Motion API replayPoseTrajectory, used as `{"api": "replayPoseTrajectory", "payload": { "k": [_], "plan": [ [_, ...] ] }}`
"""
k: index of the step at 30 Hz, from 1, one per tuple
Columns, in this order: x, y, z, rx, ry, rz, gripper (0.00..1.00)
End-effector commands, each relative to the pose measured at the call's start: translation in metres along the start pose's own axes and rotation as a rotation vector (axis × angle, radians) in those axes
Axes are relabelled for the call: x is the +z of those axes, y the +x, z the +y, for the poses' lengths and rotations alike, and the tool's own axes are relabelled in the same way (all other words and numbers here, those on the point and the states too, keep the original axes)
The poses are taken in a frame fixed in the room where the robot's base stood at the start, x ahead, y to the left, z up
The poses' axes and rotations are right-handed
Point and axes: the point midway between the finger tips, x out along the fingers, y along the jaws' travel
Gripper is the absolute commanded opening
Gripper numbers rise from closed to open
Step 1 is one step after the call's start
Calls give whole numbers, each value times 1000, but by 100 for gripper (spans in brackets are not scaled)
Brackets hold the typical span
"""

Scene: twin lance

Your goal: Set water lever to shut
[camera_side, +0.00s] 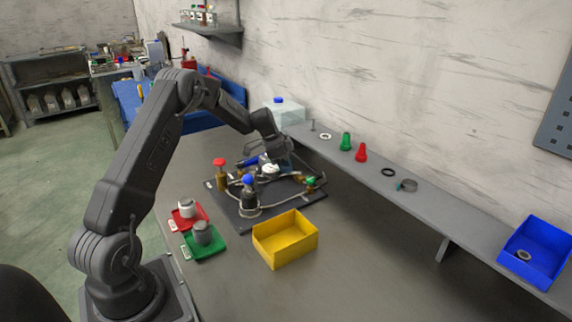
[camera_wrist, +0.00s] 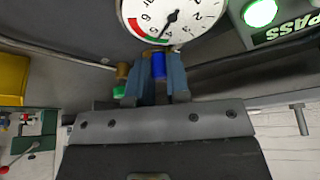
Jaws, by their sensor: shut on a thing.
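The blue water lever (camera_wrist: 158,66) sits between the two fingers of my gripper (camera_wrist: 156,80) in the wrist view, just below a round dial gauge (camera_wrist: 185,14). My gripper is shut on the lever. In the side view, a blue bar (camera_side: 248,161) shows beside my gripper (camera_side: 268,157) over the back of the dark rig board (camera_side: 228,205). The fingers hide part of the lever, and its exact angle to the pipe is hard to tell.
The board also carries a red-topped valve (camera_side: 219,163), a blue-topped part (camera_side: 249,182) and a green knob (camera_side: 310,181). A yellow bin (camera_side: 285,243) stands in front. Red (camera_side: 176,221) and green (camera_side: 190,245) trays lie left. A shelf (camera_side: 425,203) runs along the wall.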

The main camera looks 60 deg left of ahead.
Motion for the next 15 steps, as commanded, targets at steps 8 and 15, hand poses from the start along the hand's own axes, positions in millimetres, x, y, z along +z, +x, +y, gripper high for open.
{"api": "replayPoseTrajectory", "payload": {
  "k": [8,15],
  "plan": [
    [-1,-1,10,-82,-193,0,0],
    [-1,-1,10,-85,-200,1,0]
  ]
}}
